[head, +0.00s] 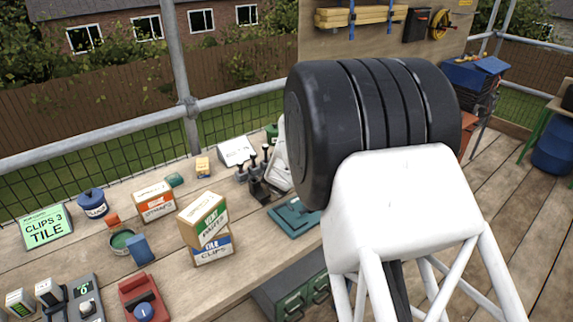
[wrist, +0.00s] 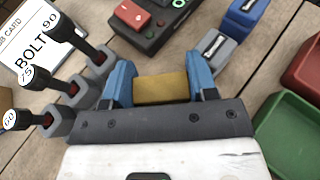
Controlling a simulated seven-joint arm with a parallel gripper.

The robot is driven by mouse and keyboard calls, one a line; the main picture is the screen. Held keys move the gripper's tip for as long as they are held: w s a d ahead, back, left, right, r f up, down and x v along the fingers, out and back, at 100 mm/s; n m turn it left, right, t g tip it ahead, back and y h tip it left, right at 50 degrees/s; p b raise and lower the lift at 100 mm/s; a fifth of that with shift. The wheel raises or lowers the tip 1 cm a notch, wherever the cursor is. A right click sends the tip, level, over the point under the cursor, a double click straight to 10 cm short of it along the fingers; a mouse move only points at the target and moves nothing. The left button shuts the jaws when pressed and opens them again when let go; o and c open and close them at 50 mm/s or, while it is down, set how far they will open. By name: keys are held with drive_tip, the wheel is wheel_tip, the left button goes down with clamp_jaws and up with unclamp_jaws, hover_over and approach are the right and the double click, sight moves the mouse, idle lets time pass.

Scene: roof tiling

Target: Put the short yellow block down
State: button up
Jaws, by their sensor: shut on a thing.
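The short yellow block (wrist: 160,88) shows in the wrist view between the blue fingers of my gripper (wrist: 161,76). My gripper is shut on it, with one finger against each end. The block looks level across the jaws. Its underside is hidden, so I cannot tell whether it touches the bench. In the head view the held block cannot be made out, as my own arm covers much of the bench's right part.
Left of my gripper stand levers (wrist: 68,83) marked 60, 75 and 90, beside a BOLT card (wrist: 28,45). A button box (wrist: 150,22) lies ahead. Bare planks show between.

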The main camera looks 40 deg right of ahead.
drive_tip(key=o, duration=0.9)
drive_tip(key=shift+r, duration=0.1)
drive_tip(key=shift+v, duration=0.9)
drive_tip(key=v, duration=1)
drive_tip(key=shift+s+a+r, duration=0.1)
drive_tip(key=shift+r, duration=0.05)
